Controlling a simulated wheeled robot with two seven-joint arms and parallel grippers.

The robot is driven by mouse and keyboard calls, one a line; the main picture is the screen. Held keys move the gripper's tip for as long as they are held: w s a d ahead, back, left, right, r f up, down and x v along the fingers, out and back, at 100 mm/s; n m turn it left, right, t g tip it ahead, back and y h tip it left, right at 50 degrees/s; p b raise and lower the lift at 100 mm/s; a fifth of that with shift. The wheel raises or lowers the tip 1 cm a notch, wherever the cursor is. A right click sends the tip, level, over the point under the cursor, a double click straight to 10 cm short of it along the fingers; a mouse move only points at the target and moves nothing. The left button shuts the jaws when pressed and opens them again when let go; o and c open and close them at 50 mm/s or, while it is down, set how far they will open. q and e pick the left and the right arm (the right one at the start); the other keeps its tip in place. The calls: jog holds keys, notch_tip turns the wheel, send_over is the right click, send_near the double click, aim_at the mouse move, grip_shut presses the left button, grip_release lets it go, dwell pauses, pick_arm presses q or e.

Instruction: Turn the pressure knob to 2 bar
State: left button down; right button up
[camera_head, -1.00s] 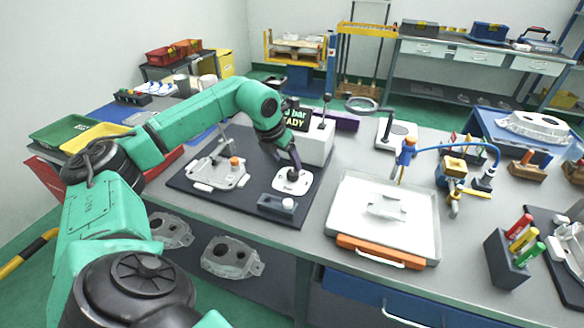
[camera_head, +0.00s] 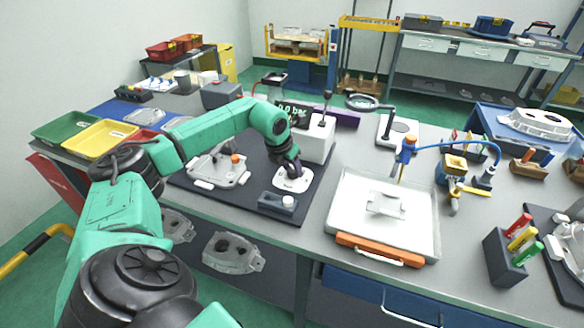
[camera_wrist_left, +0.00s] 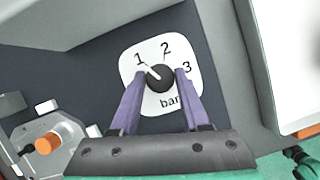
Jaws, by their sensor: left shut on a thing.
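The pressure knob (camera_wrist_left: 160,79) is a round black knob on a white dial plate (camera_wrist_left: 158,105) marked 1, 2, 3 and "bar". Its white pointer line points up-left, at the 1. My left gripper (camera_wrist_left: 160,82) has its two purple fingers on either side of the knob and is shut on it. In the head view the left gripper (camera_head: 291,170) stands over the white dial plate (camera_head: 293,180), hiding the knob. A dark display (camera_head: 293,112) with green digits ending in "bar" is partly covered by my arm. My right gripper is not in view.
A casting with an orange knob (camera_head: 235,158) lies left of the dial on the dark mat (camera_head: 250,197). A small grey block with a white button (camera_head: 288,201) is in front. A white box with a lever (camera_head: 318,140) stands behind. A white tray (camera_head: 345,215) is to the right.

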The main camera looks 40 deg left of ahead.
pick_arm(q)
jog(key=shift+a+m+h+b, duration=0.1)
jog(key=shift+m+h+b, duration=0.4)
jog(key=shift+m, duration=0.6)
jog(key=shift+w+m+h, duration=0.1)
jog(key=shift+m+h, duration=0.4)
jog(key=shift+m, duration=0.7)
jog(key=m+h, duration=0.1)
jog(key=m, duration=0.1)
jog(key=shift+a+r+m+g, duration=0.1)
jog(key=shift+r+m+g, duration=0.05)
jog(key=shift+m+g, duration=0.2)
jog(key=m+g+h, duration=0.1)
jog(key=m, duration=0.3)
jog(key=shift+w, duration=0.1)
jog(key=shift+a+m, duration=0.1)
jog(key=shift+m, duration=0.25)
jog(key=shift+c, duration=1.9)
grip_release()
